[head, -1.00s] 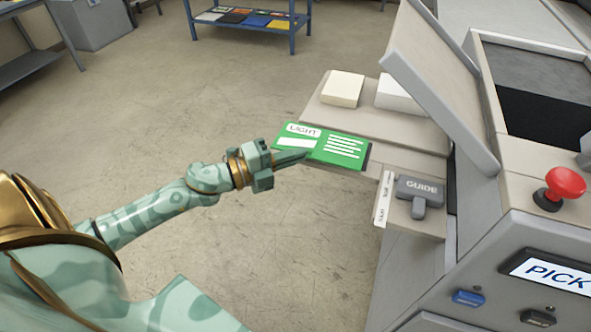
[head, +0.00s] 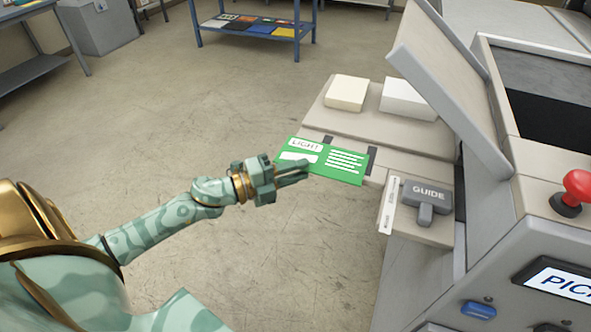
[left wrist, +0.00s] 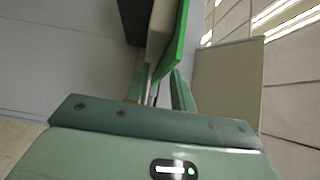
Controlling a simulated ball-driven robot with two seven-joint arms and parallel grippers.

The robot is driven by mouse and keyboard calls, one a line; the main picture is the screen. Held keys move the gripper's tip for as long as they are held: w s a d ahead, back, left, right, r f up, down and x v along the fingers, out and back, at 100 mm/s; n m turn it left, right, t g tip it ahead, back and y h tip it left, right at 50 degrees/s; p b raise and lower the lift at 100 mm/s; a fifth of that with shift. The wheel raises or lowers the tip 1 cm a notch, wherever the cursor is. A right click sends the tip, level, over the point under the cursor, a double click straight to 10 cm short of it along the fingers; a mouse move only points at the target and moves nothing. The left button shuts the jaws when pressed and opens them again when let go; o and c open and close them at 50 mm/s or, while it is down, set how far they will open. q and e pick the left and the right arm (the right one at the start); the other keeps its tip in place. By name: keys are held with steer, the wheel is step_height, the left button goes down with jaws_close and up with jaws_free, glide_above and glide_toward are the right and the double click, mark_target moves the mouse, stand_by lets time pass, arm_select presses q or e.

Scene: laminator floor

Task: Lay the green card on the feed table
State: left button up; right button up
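The green card (head: 340,167), marked LIGHT with white lines, lies flat at the near edge of the beige feed table (head: 375,128), with its left end reaching out past the edge. Dark strips on the table show beside its far and right edges. My left gripper (head: 303,172) is at the card's near-left edge with its fingers apart. In the left wrist view the card is a green edge (left wrist: 174,50) just beyond the parted fingers (left wrist: 160,88). Contact between fingers and card is hard to tell. My right gripper is not in view.
A cream stack (head: 346,92) and a white stack (head: 408,98) sit on the raised part behind. The grey GUIDE block (head: 425,196) stands right of the card. A tilted grey panel (head: 450,85) and a red button (head: 577,186) are further right. Open floor lies left.

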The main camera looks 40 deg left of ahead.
arm_select(q)
steer(key=p+v, duration=0.1)
steer(key=v, duration=1.1)
steer(key=s+a+f+n+y, duration=0.1)
steer(key=a+f+n+y, duration=0.25)
steer(key=f, duration=0.35)
steer(key=a+f+n+y, duration=0.2)
steer(key=f+n+y, duration=0.1)
steer(key=f+n, duration=0.25)
steer(key=s+f+n+g+y, duration=0.2)
steer(key=s+f+n, duration=0.15)
steer(key=f, duration=0.55)
steer(key=s+f+n+g+y, duration=0.2)
steer(key=s+f, duration=0.3)
steer(key=f, duration=0.4)
steer(key=s+d+f+n+g, duration=0.2)
steer(key=s+d+f, duration=0.3)
steer(key=s, duration=0.4)
steer(key=s+d+f+n+g, duration=0.2)
steer(key=s+d+f+g, duration=0.3)
steer(key=s, duration=0.4)
steer(key=s+d+f+n+g, duration=0.2)
steer(key=s+d+f+g, duration=0.1)
steer(key=s+d+f, duration=0.2)
steer(key=s+f, duration=0.2)
steer(key=s, duration=0.2)
steer(key=shift+d+f+g+h, duration=0.25)
steer(key=shift+f+g+h, duration=0.05)
steer(key=shift+h, duration=0.05)
steer(key=shift+s, duration=0.1)
